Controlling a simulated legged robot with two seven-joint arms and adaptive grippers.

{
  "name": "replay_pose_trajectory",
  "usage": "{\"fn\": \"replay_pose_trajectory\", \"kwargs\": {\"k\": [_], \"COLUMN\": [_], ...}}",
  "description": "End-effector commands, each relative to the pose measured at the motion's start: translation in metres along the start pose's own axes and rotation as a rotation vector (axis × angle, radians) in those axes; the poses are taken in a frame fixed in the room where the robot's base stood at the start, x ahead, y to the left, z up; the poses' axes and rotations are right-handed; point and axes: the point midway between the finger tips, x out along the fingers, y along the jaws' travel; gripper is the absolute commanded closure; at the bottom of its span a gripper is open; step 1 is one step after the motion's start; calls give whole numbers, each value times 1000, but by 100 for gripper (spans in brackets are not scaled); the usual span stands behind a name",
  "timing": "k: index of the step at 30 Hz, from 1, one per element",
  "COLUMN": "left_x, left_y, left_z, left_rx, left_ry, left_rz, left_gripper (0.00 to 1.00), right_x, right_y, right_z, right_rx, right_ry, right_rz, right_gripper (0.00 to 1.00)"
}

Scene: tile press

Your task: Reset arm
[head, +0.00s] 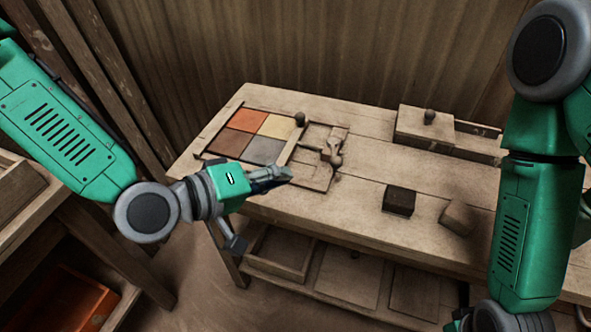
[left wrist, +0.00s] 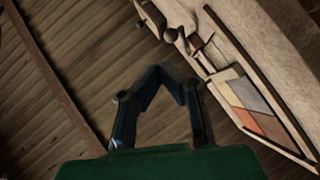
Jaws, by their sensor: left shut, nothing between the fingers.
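My left gripper (head: 284,175) reaches in from the left in the head view and hangs over the front left part of the wooden table (head: 360,206). Its fingers are shut with nothing between them. In the left wrist view its dark fingers (left wrist: 168,72) meet in front of the plank wall, apart from the table things. The tile tray (head: 204,138) with orange, yellow, brown and grey tiles lies behind the gripper. The wooden press (head: 334,145) with its knob and handle stands beside the tray. My right arm shows at the right; its gripper is not clearly seen.
A lidded wooden box (head: 425,127) stands at the back. An orange bin (head: 68,302) is at lower left.

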Motion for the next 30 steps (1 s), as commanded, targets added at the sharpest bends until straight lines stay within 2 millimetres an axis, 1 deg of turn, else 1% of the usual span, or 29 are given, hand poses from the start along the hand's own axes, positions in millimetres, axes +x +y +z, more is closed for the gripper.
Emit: {"fn": "replay_pose_trajectory", "kwargs": {"k": [11, 13, 14, 17, 20, 21, 23, 24, 26, 27, 29, 30], "left_x": [9, 10, 9, 2, -17, -28, -51, -67, -94, -113, -139, -156], "left_y": [6, 2, -3, -37, -94, -120, -160, -184, -217, -236, -259, -272], "left_z": [6, 8, 11, 25, 49, 60, 77, 88, 102, 110, 119, 124], "left_rx": [8, 11, 14, 30, 67, 87, 122, 146, 183, 208, 244, 265], "left_ry": [-3, -8, -13, -47, -115, -150, -210, -252, -315, -358, -416, -452], "left_rz": [-10, -23, -36, -123, -280, -355, -471, -549, -661, -731, -828, -884], "left_gripper": [100, 100, 100, 100, 100, 100, 100, 100, 100, 100, 100, 100], "right_x": [0, 0, 0, 0, 0, 0, 0, 0, 0, 0, 0, 0], "right_y": [-1, 0, 0, 0, 0, 0, 0, 0, 0, -1, -1, -1], "right_z": [0, 0, 0, 0, 0, 0, 0, 0, 0, 0, 0, 0], "right_rx": [-2, -1, -1, -1, -1, -1, -1, -1, -1, -2, -2, -2], "right_ry": [0, 0, 0, 0, 0, 0, 0, 0, 0, 0, 0, 0], "right_rz": [-1, -1, -1, 0, 0, 0, 0, -1, -1, -1, -1, -1], "right_gripper": [33, 33, 33, 33, 33, 33, 33, 33, 33, 33, 33, 33]}}
